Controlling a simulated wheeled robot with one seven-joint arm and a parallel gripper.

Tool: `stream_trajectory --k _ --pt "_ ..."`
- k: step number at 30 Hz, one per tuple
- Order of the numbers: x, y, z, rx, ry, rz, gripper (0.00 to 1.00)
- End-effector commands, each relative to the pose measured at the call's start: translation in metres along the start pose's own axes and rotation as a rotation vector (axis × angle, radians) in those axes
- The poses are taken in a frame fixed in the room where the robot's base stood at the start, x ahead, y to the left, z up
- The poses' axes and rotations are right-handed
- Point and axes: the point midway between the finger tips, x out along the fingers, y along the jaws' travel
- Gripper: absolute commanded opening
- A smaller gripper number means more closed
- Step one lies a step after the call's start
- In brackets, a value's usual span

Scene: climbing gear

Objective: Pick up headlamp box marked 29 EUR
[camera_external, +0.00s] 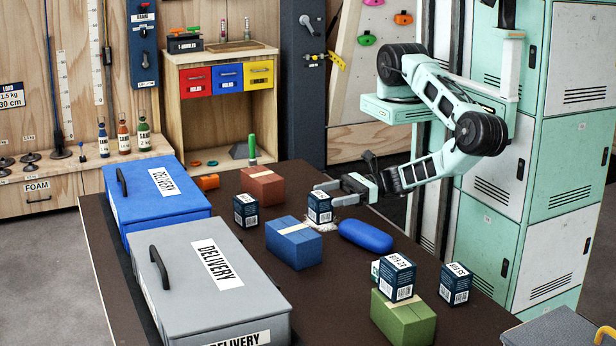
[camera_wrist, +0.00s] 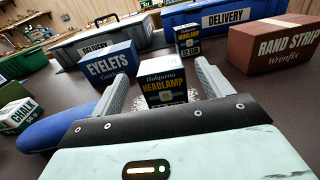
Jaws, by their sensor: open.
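A small dark headlamp box (camera_external: 319,207) stands upright on the brown table; in the wrist view this box (camera_wrist: 163,84) faces me with "HEADLAMP" on its front. My gripper (camera_external: 338,189) is open at it; in the wrist view the fingers (camera_wrist: 165,88) flank it left and right with gaps. A similar box (camera_external: 246,211) stands further left and shows behind in the wrist view (camera_wrist: 188,41).
A blue eyelets box (camera_external: 293,243) and a blue oval case (camera_external: 366,235) stand close to my gripper. A red rand strip box (camera_external: 262,186), a green box (camera_external: 403,321), and blue (camera_external: 165,205) and grey (camera_external: 205,265) delivery crates share the table. The table's front middle is clear.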

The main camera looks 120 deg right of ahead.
Motion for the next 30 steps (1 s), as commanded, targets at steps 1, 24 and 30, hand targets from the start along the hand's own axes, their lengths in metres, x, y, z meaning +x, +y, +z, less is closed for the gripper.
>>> stream_trajectory --k 1,24,30 --pt "0.004 0.000 0.001 0.000 -0.001 -0.001 0.78" --pt "0.063 -0.001 0.001 0.000 0.000 -0.004 0.59" --pt "0.063 -0.001 0.001 0.000 -0.001 -0.004 0.27"
